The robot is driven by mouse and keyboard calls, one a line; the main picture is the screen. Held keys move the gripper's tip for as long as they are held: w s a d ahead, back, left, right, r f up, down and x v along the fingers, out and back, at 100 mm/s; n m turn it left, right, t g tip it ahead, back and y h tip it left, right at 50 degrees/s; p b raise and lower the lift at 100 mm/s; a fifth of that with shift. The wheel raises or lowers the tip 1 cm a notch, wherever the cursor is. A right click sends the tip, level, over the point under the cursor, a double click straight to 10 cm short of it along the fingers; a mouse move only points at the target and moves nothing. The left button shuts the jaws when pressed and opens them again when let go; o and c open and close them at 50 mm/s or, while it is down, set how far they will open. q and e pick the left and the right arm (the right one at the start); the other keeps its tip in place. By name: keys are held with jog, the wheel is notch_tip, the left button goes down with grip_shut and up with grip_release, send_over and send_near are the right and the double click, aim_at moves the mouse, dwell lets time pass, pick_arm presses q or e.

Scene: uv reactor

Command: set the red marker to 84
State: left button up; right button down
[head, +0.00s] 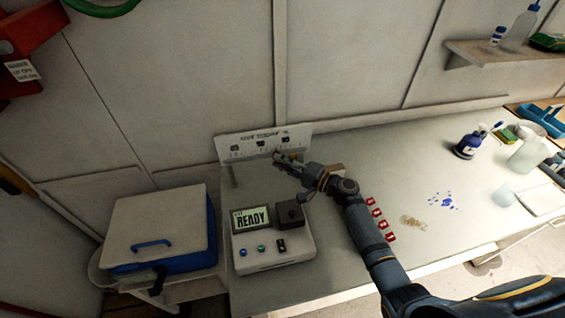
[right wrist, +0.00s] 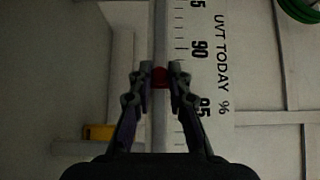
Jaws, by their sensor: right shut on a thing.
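The scale board (head: 226,146) stands upright at the back of the bench, headed "UVT TODAY %" in the right wrist view (right wrist: 222,75). The red marker (right wrist: 160,77) sits on a grey rail (right wrist: 160,125) beside the scale. It stands between the 90 and 95 labels, roughly midway. My right gripper (head: 278,156) reaches the right part of the board. In the right wrist view the right gripper (right wrist: 160,76) is shut on the red marker, a fingertip on each side. The fingers cover the marker's sides. My left gripper is not in view.
A device (head: 273,254) with a "READY" display stands in front of the board. A blue box with a white lid (head: 155,225) is left of it. Several red pieces (head: 377,213) lie right of my forearm. A dark blue bottle (head: 467,146) stands further right.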

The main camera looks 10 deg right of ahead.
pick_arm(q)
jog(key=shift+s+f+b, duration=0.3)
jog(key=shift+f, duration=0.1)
pick_arm(e)
jog(key=a, duration=0.4)
jog(key=shift+a, duration=0.4)
jog(key=shift+d+f, duration=0.1)
jog(key=c, duration=1.3)
grip_release()
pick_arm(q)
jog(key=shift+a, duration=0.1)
